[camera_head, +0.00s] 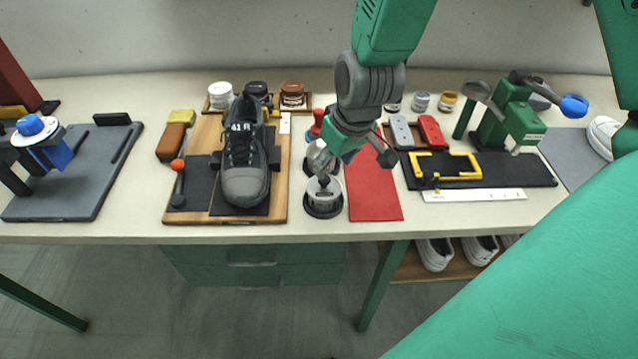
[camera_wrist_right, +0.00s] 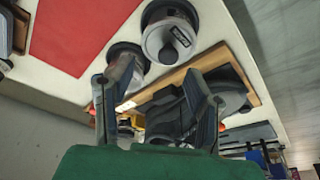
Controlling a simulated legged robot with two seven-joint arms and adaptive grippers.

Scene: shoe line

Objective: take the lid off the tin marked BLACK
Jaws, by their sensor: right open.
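Two round tins with silver-grey lids stand at the middle of the bench. The front tin (camera_head: 323,197) has a small dark label on its lid, too small to read; it also shows in the right wrist view (camera_wrist_right: 165,45). The rear tin (camera_head: 316,162) stands just behind it, partly covered by my gripper; in the wrist view it is beside the front one. I cannot tell which is marked BLACK. My right gripper (camera_head: 354,160) hangs close above and to the right of the tins. It is open with nothing between its fingers (camera_wrist_right: 158,72). My left gripper is not in view.
A wooden board (camera_head: 230,219) with a dark shoe (camera_head: 244,165) and several jars stands left of the tins. A red mat (camera_head: 374,195) lies bare to their right. Farther right are a yellow frame tool (camera_head: 446,156) and a green press (camera_head: 510,120).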

